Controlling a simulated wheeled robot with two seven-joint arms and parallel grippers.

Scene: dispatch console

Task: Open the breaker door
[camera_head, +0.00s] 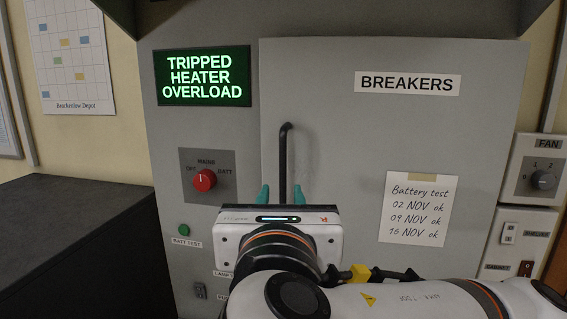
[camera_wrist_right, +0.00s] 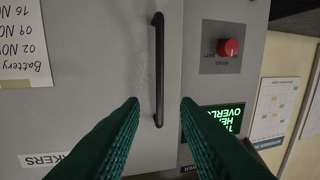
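The breaker door (camera_head: 330,105) is a grey panel labelled BREAKERS and looks shut. Its black bar handle (camera_head: 284,160) runs upright near the door's left edge. My right gripper (camera_head: 282,193) is open, with its teal fingertips to either side of the handle's lower part. In the right wrist view the handle (camera_wrist_right: 159,60) shows as a dark bar, its one end lying between the open fingers (camera_wrist_right: 159,103). I cannot tell whether the bar is inside the fingers' depth or just beyond the tips. My left gripper is not in view.
A lit green display (camera_head: 203,77) reads TRIPPED HEATER OVERLOAD. A red rotary knob (camera_head: 204,180) sits left of the handle. A battery test note (camera_head: 418,208) is taped to the door. A fan dial (camera_head: 541,180) is on the right. A dark counter (camera_head: 70,240) stands at left.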

